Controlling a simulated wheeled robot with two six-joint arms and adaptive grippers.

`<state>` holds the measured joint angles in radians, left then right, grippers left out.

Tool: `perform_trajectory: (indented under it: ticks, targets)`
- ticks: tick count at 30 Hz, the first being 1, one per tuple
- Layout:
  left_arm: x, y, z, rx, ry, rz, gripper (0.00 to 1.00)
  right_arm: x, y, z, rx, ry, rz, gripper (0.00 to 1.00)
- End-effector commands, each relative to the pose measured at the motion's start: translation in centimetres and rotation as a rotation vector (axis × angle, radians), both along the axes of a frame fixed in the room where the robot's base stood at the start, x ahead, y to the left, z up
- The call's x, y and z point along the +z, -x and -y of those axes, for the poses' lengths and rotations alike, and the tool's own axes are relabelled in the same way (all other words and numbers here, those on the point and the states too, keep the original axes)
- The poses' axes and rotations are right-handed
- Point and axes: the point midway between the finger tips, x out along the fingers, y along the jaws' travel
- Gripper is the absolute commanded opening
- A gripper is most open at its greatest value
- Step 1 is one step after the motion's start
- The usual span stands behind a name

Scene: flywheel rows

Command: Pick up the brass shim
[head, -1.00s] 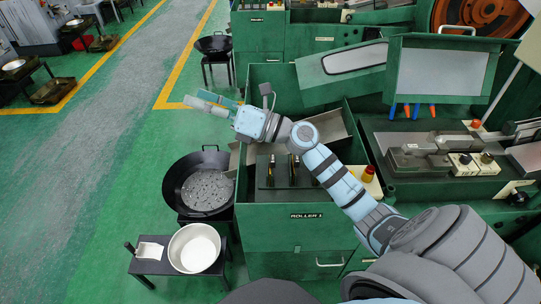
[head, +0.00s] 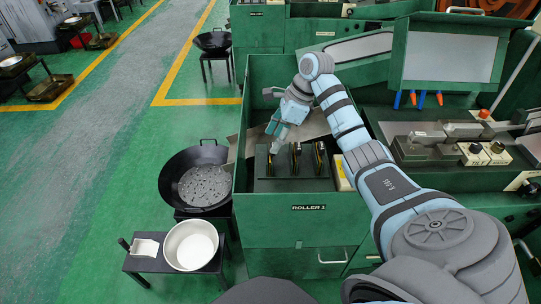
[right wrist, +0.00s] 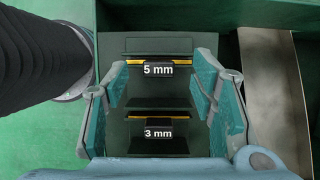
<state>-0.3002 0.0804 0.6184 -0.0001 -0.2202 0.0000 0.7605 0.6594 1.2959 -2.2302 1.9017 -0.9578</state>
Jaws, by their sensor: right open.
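A dark rack (head: 287,185) in the green machine's open bay holds thin upright pieces with yellow edges and black tabs. One stands at the left (head: 271,160), one in the middle (head: 295,158) and one at the right (head: 319,158). In the right wrist view, two yellow-edged pieces show, labelled 5 mm (right wrist: 183,61) and 3 mm (right wrist: 135,124). I cannot tell which is the brass shim. My right gripper (head: 277,133) is open and empty, pointing down above the rack's left part. In the wrist view its fingers (right wrist: 160,80) flank both labelled pieces without touching them. My left gripper is out of view.
The green bay walls (head: 241,130) surround the rack, and a sloped metal chute (head: 312,126) lies behind it.

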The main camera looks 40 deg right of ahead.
Motion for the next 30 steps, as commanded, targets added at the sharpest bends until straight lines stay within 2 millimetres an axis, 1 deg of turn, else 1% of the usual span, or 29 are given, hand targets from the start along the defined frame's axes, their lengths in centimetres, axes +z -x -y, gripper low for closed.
perform_trajectory:
  ticks: [1,4,10,11,12,20,30]
  targets:
    - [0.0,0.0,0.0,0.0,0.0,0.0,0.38,-0.9,-0.1,-0.3,0.001,-0.002,-0.003,0.52]
    - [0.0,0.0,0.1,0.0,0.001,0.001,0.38,-2.0,-0.4,-0.7,0.0,-0.001,0.0,0.52]
    - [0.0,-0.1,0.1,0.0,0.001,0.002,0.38,-2.2,-0.5,-0.7,0.0,0.0,0.001,0.52]
    - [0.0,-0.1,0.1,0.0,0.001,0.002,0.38,-2.2,-0.5,-0.7,0.0,0.0,0.001,0.48]
    - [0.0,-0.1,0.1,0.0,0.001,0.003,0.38,-2.2,-0.5,-0.7,0.0,0.0,0.001,0.42]
    - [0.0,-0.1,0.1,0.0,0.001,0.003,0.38,-2.2,-0.5,-0.7,0.0,-0.001,0.001,0.0]
    - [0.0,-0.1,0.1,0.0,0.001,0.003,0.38,-1.9,-0.5,-0.7,0.0,-0.001,0.002,0.0]
